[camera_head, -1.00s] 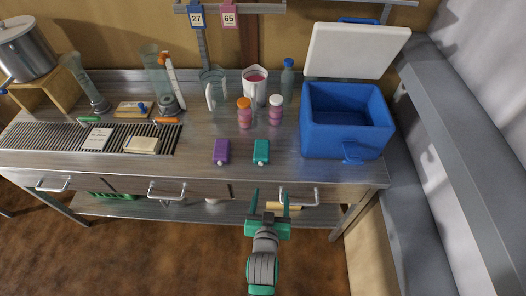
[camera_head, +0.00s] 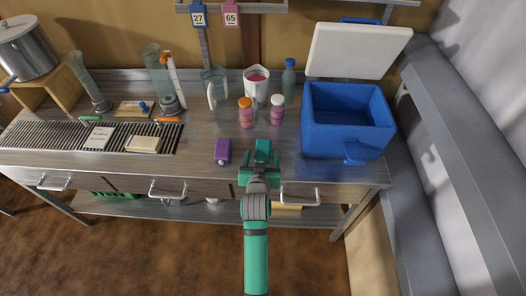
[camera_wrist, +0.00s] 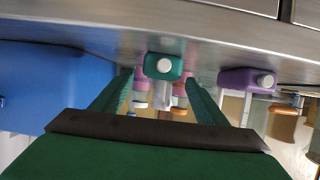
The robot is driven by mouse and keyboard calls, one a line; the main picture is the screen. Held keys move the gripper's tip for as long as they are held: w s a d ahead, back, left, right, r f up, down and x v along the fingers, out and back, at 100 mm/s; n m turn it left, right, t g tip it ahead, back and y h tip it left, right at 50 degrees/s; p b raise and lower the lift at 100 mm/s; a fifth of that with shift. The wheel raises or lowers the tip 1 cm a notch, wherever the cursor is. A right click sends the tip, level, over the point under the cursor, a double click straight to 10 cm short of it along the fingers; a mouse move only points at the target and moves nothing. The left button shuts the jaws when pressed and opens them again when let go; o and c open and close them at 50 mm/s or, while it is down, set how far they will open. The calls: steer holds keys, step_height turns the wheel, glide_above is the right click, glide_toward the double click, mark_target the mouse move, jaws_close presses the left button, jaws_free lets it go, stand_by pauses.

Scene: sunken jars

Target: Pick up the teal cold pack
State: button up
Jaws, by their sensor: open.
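The teal cold pack (camera_head: 262,149) lies on the steel counter near its front edge, partly hidden by my gripper in the head view. It is a flat teal pack with a white cap, and it also shows in the wrist view (camera_wrist: 157,66), cap end facing the camera. My gripper (camera_head: 261,160) is open at the near end of the pack. In the wrist view its two fingers (camera_wrist: 160,88) spread to either side, with the pack between and just beyond their tips. I cannot tell whether the fingers touch it.
A purple pack (camera_head: 222,151) lies just left of the teal one. Two jars with pink contents, one orange-capped (camera_head: 246,112) and one white-capped (camera_head: 277,109), stand behind. An open blue cooler (camera_head: 347,121) stands to the right. Drawer handles (camera_head: 299,195) stick out below the counter edge.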

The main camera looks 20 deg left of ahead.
mark_target(263, 152)
steer(key=x, duration=0.5)
steer(key=shift+f, duration=0.1)
steer(key=c, duration=1.3)
